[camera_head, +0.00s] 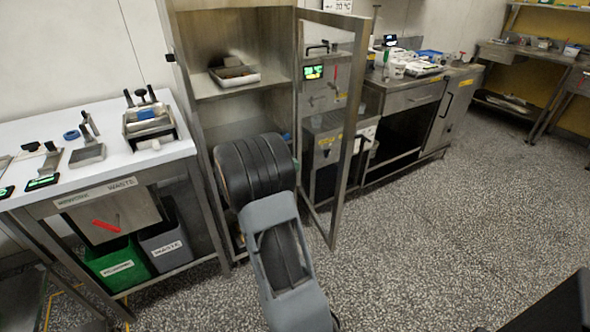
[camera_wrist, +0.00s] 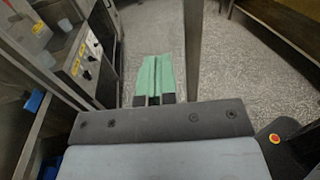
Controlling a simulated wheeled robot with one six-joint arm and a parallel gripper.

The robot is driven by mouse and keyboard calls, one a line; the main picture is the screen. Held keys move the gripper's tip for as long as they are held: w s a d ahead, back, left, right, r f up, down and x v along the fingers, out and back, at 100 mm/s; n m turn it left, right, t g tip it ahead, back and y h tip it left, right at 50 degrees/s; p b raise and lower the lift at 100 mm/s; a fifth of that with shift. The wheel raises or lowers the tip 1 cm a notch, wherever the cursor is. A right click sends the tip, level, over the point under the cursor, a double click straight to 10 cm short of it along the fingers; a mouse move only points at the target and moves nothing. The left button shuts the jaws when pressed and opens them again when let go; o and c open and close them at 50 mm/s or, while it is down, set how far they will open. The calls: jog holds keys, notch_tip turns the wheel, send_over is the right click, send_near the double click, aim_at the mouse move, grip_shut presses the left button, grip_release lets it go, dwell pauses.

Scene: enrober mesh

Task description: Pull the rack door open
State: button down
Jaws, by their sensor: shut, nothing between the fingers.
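The rack (camera_head: 268,45) is a tall steel cabinet left of centre in the head view. Its door (camera_head: 351,130) is a see-through metal frame, swung outward to the right, so the rack front stands open. In the wrist view an upright post (camera_wrist: 192,45), which looks like the door's outer edge, stands just right of my gripper (camera_wrist: 152,98). The green fingers are shut together with nothing between them. I cannot tell whether they touch the door. In the head view my arm hides the gripper and the rack's lower part.
A tray (camera_head: 234,76) sits on a rack shelf. A white-topped table (camera_head: 60,130) with a green bin (camera_head: 120,264) and a grey bin (camera_head: 166,248) stands at left. Steel counters (camera_head: 410,84) stand beyond the door. The speckled floor at right is clear.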

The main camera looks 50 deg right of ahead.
aim_at(335, 157)
jog(key=b+x, duration=0.1)
jog(key=x, duration=1)
jog(key=shift+s+d, duration=0.1)
jog(key=shift+d, duration=0.05)
